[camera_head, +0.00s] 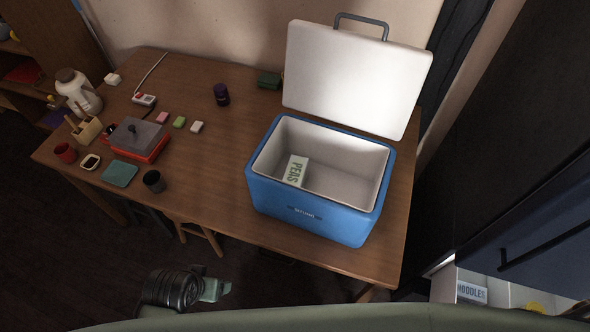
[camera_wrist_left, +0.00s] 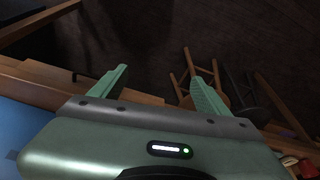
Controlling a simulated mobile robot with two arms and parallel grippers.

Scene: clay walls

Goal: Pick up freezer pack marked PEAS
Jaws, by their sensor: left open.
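The freezer pack marked PEAS (camera_head: 296,170) is white with green letters and sits inside the blue cooler (camera_head: 312,212), against the left part of its white interior. The cooler's lid (camera_head: 355,80) stands open at the back. My left gripper (camera_head: 216,289) is low in front of the table, well apart from the pack. In the left wrist view my left gripper (camera_wrist_left: 160,88) has its two green fingers spread, with nothing between them. My right gripper is not in view.
The wooden table (camera_head: 225,170) carries a red-based box (camera_head: 140,140), a dark cup (camera_head: 154,181) and several small items at left. A stool (camera_wrist_left: 190,85) stands below. An open drawer (camera_head: 510,297) with a NOODLES pack (camera_head: 472,292) is at lower right.

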